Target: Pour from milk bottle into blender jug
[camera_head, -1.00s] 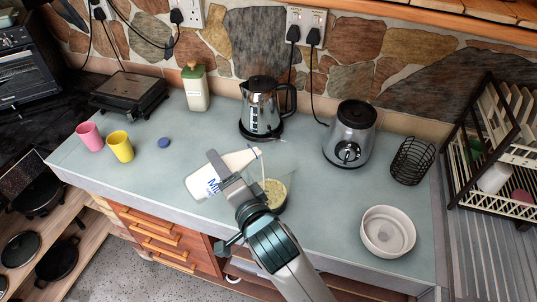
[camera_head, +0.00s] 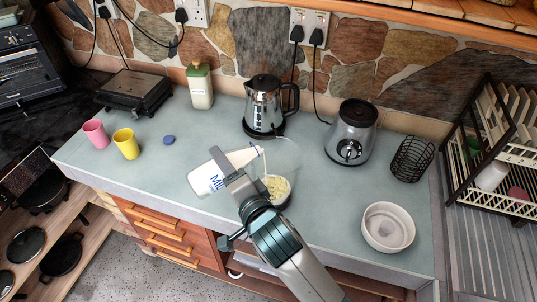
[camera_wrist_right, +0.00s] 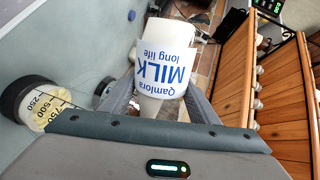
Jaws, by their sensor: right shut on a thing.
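The white milk bottle (camera_head: 205,179) with blue lettering is tipped on its side above the counter, its raised-looking right end over the blender jug. It also shows in the wrist view (camera_wrist_right: 168,62), label upside down. My right gripper (camera_head: 232,172) is shut on the bottle; its fingers flank it in the wrist view (camera_wrist_right: 163,98). The clear blender jug (camera_head: 284,153) stands beside the gripper with pale chunky contents at its bottom, partly hidden by my arm; its printed marks show in the wrist view (camera_wrist_right: 44,108). A thin white line runs from the bottle's end into the jug, possibly milk. My left gripper is out of view.
A kettle (camera_head: 264,105) and silver blender base (camera_head: 351,135) stand behind. A white bowl (camera_head: 388,228) and black wire holder (camera_head: 411,159) are right. Pink (camera_head: 96,134) and yellow (camera_head: 126,144) cups are left. The front right counter is mostly clear.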

